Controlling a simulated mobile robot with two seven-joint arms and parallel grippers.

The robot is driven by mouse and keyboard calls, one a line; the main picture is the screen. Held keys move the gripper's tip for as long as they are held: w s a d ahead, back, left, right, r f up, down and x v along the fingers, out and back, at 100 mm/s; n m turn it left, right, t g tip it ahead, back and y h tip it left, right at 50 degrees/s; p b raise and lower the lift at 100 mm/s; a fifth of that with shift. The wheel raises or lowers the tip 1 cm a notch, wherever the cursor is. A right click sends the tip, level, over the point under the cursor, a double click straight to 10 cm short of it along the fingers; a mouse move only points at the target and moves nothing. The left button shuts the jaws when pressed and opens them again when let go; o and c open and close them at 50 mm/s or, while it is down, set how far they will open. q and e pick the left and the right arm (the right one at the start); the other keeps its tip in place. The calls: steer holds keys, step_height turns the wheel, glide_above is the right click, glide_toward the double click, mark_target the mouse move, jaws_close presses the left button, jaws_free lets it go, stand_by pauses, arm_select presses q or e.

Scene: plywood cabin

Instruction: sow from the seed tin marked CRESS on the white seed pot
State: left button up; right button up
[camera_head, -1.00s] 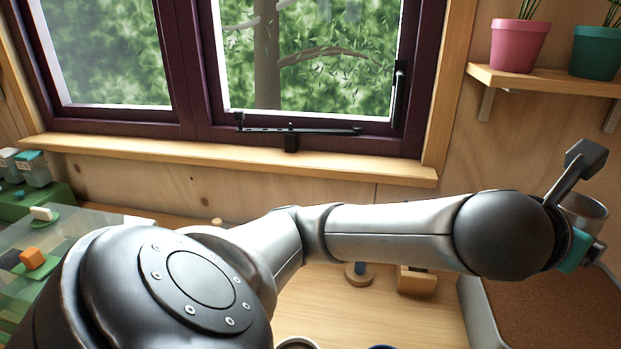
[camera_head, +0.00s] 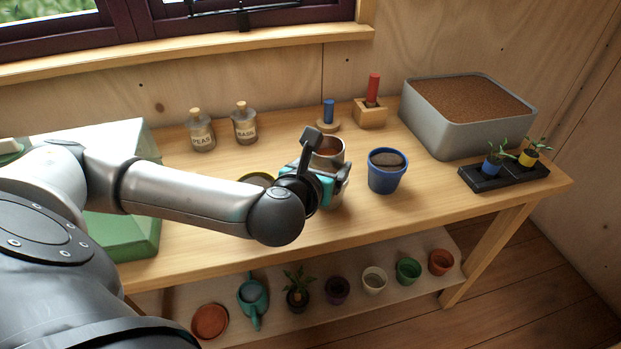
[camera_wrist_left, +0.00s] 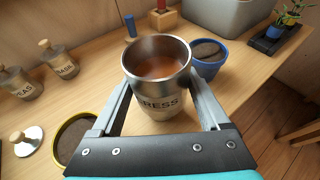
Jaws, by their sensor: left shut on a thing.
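My left gripper (camera_head: 326,186) is shut on an open metal tin (camera_head: 328,150), held roughly upright at the bench. In the left wrist view the tin (camera_wrist_left: 158,85) sits between both fingers. Its label reads "RESS", with the first letter partly hidden, and it holds reddish-brown contents. The only whitish pot (camera_head: 374,280) that I see stands on the low shelf; I cannot tell whether it is the seed pot. A blue pot (camera_head: 386,172) of soil stands right of the tin. A yellow-rimmed pot (camera_wrist_left: 76,138) of soil is left of it. My right gripper is not in view.
Corked jars marked PEAS (camera_head: 201,132) and BASIL (camera_head: 245,125) stand behind. A knobbed lid (camera_wrist_left: 26,140) lies left. A grey soil tub (camera_head: 450,130), a black plant tray (camera_head: 503,176) and a red-handled tool in a wooden block (camera_head: 370,112) stand right. The bench's front right is clear.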

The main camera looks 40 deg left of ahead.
arm_select(q)
steer(key=shift+s+a+f, duration=0.25)
steer(key=shift+a+f, duration=0.1)
steer(key=shift+f, duration=0.3)
steer(key=shift+s+a+f, duration=0.25)
steer(key=shift+a+f, duration=0.1)
steer(key=shift+f, duration=0.3)
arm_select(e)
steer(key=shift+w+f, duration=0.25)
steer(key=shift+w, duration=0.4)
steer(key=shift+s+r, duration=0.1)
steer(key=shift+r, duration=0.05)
